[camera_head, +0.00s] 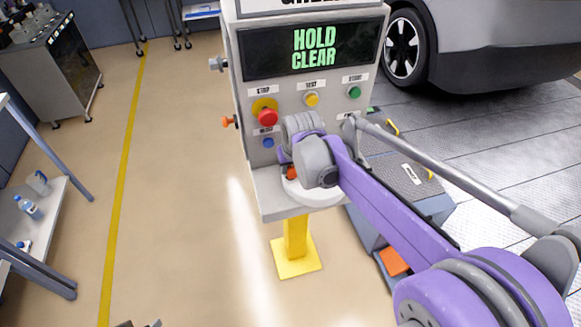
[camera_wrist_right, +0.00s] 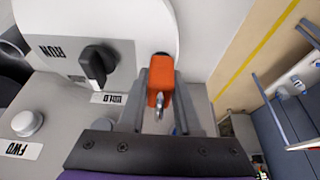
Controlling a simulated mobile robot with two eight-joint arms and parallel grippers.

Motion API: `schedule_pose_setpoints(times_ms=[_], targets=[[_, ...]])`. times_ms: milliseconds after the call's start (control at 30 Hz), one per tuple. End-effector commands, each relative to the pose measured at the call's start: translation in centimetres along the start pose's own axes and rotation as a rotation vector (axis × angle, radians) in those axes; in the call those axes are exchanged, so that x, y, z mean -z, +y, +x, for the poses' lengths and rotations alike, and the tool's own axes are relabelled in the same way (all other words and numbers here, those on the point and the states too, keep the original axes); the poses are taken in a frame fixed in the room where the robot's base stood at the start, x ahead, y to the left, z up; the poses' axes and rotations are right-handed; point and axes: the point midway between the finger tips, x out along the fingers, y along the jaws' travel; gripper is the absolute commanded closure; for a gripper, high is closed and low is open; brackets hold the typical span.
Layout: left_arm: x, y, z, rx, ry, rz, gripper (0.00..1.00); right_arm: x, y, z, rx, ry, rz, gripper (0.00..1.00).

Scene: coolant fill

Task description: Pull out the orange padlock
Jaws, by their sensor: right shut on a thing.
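The orange padlock (camera_wrist_right: 159,82) sits between the two fingers of my right gripper (camera_wrist_right: 160,95), which is shut on it. In the wrist view the padlock's upper end meets a dark hole at the edge of a white round plate (camera_wrist_right: 55,25); I cannot tell how deep it sits. A small metal piece shows at its near end. In the head view my right gripper (camera_head: 297,172) is at the console's lower front, and only a sliver of the padlock (camera_head: 291,173) shows. Dark tips at the bottom edge may be my left gripper (camera_head: 140,324).
A black selector knob (camera_wrist_right: 96,65) points between RUN and HOLD labels beside the padlock. The console (camera_head: 265,205) has a red stop button (camera_head: 267,117) and a screen (camera_head: 314,49) reading HOLD CLEAR. A grey case (camera_head: 398,180) stands behind my arm.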

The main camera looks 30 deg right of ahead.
Motion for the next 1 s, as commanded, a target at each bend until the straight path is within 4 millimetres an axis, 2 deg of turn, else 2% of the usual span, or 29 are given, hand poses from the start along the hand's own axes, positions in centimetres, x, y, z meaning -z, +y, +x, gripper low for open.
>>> schedule_pose_setpoints(times_ms=[800,1000], targets=[[2.9,0.0,-2.3,0.000,0.028,0.000,0.50,1.8,0.0,-4.0,0.000,0.002,0.000,1.00],[3.0,0.0,-2.4,0.000,0.029,0.000,0.50,1.8,0.0,-4.1,0.000,0.001,0.000,1.00]])
